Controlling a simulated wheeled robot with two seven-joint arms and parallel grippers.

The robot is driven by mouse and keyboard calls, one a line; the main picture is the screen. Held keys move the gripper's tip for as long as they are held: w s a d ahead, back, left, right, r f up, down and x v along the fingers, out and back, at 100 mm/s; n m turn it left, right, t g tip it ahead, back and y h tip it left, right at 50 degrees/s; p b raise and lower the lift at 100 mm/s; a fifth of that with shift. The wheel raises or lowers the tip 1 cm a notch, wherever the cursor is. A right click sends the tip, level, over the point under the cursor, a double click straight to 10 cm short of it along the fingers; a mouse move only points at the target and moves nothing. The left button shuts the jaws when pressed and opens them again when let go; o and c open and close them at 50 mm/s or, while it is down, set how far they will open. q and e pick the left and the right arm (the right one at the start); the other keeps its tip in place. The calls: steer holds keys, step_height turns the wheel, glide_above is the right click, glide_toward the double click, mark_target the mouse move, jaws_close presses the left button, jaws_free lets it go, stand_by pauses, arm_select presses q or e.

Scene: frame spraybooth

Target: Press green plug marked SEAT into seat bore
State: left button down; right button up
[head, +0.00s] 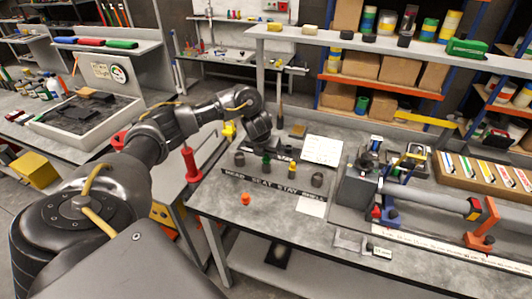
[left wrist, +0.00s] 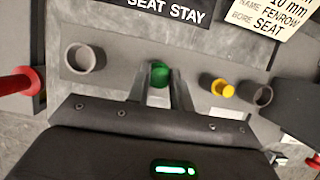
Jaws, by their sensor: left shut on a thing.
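The green plug (left wrist: 160,74) sits between the two fingertips of my left gripper (left wrist: 159,86) in the left wrist view. My left gripper (head: 265,152) reaches down to the grey bench in the head view and is shut on the green plug (head: 266,161). The plug is low, just behind the label strip (head: 272,187) that reads HEAD SEAT STAY SHELL. A white card (left wrist: 265,22) with BORE SEAT on it lies nearby in the left wrist view. I cannot pick out the seat bore for certain. My right gripper is not in view.
Grey cups (left wrist: 86,58) (left wrist: 257,95) and a yellow plug (left wrist: 222,88) stand beside my left gripper. A clamped grey tube (head: 425,198) and a box of coloured strips (head: 487,180) lie to the right. A red handle (head: 191,163) stands left of the bench.

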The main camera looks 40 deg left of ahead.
arm_select(q)
steer(key=shift+f+b, duration=0.3)
steer(key=shift+f, duration=0.2)
steer(key=c, duration=1.2)
jaws_free()
steer(key=shift+o, duration=0.2)
steer(key=shift+r, duration=0.1)
steer(key=shift+r, duration=0.1)
steer(key=shift+s+r, duration=0.1)
steer(key=shift+r, duration=0.15)
steer(key=p+v, duration=0.3)
steer(key=v, duration=0.7)
